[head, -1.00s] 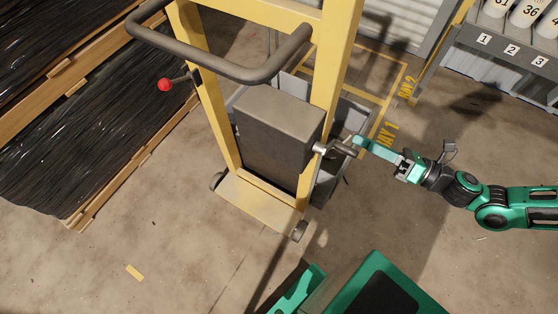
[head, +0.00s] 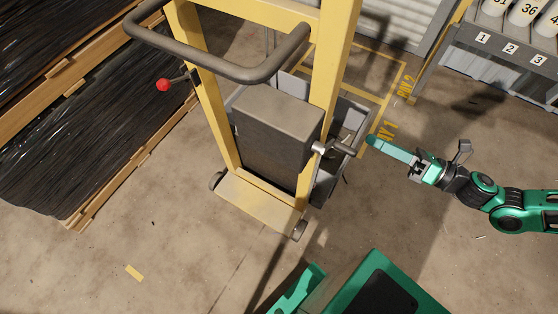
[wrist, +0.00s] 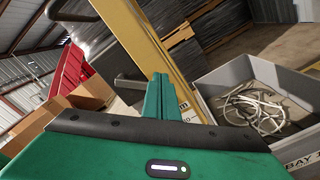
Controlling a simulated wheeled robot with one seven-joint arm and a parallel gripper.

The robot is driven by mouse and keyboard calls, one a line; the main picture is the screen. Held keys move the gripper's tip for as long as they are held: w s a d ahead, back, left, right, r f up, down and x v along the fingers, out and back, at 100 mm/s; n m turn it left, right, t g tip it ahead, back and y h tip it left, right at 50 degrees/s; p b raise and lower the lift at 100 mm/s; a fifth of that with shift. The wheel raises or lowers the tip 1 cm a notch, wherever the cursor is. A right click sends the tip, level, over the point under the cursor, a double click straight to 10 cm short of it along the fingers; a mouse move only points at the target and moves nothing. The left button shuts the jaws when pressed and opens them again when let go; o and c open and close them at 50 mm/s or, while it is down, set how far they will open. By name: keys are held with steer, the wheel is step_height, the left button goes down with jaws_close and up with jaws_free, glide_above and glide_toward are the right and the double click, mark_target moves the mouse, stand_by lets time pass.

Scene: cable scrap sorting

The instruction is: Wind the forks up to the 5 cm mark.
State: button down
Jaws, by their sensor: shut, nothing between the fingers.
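The yellow stacker (head: 333,85) stands upright in the head view, with a dark grey housing (head: 272,130) between its posts. A crank handle (head: 343,149) sticks out from the right side of the housing. My gripper (head: 370,141) is shut and empty. Its tip is just to the right of the crank handle, with a small gap between them. In the wrist view the shut fingers (wrist: 172,97) point toward a yellow post (wrist: 158,52). A small white label by the post is mostly hidden by the fingers. The forks and the 5 cm mark cannot be made out.
A grey bin (wrist: 235,75) holding pale cable scrap shows in the wrist view. A red-knobbed lever (head: 164,85) is on the stacker's left. Dark wrapped goods on pallets (head: 75,150) stand at left. A shelf (head: 500,55) stands top right.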

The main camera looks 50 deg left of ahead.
steer(key=v, duration=0.4)
steer(key=shift+d, duration=0.4)
